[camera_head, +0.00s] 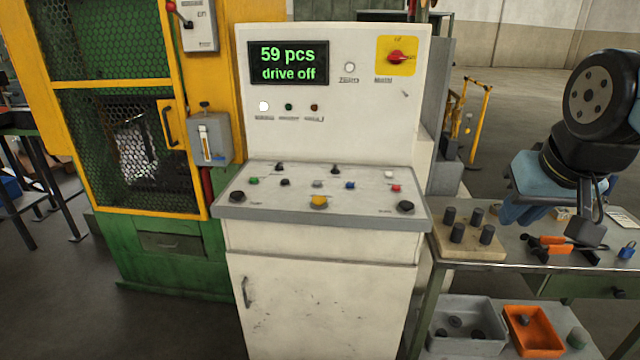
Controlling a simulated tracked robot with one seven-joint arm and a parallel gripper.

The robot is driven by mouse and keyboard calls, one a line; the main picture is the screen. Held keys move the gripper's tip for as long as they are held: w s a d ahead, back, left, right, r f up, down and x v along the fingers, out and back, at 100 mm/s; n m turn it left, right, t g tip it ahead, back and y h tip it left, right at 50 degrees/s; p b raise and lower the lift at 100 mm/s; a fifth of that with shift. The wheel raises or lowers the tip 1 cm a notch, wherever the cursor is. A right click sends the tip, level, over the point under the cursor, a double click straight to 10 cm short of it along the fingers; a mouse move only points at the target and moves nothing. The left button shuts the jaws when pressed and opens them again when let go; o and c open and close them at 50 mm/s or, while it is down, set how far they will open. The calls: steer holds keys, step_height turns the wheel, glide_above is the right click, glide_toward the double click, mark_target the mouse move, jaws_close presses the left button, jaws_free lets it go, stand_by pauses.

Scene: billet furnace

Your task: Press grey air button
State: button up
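The console's sloping desk (228,211) carries rows of small buttons. A small grey button (318,184) sits near the middle of the desk, between a black button (285,182) and a blue button (350,184). Its label is too small to read. A yellow button (318,201) is just in front of it. My arm comes in at the right edge, and my gripper (588,234) appears as a dark end over the side table, well right of the console and apart from the buttons. Its fingers cannot be made out clearly.
The console display (288,64) reads "59 pcs drive off". A red knob on a yellow plate (397,57) is at upper right. The side table (510,258) holds dark cylinders on a board (462,250) and orange-handled tools (552,243). A yellow mesh guard (120,120) stands left.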

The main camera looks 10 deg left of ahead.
jaws_close()
stand_by(1.3)
